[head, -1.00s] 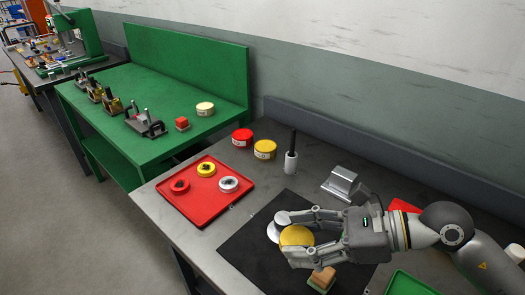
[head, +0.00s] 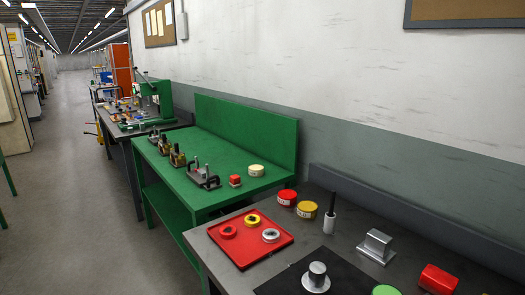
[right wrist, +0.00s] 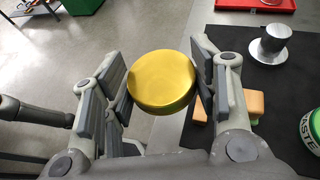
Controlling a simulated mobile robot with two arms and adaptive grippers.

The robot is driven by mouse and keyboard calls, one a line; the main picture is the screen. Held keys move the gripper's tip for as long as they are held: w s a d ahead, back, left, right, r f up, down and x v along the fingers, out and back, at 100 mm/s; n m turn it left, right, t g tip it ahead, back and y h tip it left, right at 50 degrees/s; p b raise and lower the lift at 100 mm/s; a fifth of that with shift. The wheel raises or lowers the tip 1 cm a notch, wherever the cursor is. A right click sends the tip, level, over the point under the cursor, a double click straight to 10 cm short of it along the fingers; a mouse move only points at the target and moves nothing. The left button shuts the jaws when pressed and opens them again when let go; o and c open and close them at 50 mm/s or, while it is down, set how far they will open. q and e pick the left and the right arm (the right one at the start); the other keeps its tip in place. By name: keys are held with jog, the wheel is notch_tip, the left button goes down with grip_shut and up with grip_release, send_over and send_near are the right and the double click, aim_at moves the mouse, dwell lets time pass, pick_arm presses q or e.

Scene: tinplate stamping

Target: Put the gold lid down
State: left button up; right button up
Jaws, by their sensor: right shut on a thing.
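The gold lid (right wrist: 162,81) is a round, shiny yellow disc in the right wrist view. My right gripper (right wrist: 160,85) is shut on it, with one finger at each side of its rim. Behind the lid in that view is the grey floor, just left of the dark table's edge (right wrist: 187,125). The lid and my right gripper are outside the head view.
A black mat (right wrist: 281,77) on the table bears a silver knobbed piece (right wrist: 271,44). An orange-topped block (right wrist: 254,104) and a green tin (right wrist: 311,130) stand nearby. The head view shows a red tray (head: 224,255), a silver block (head: 377,247) and a green bench (head: 215,182).

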jog(key=shift+m+t+h, duration=0.4)
jog(key=shift+m+t, duration=0.2)
jog(key=d+f, duration=0.1)
jog(key=w+d+f, duration=0.1)
jog(key=f, duration=0.1)
jog(key=shift+d, duration=0.2)
jog(key=shift+s, duration=0.1)
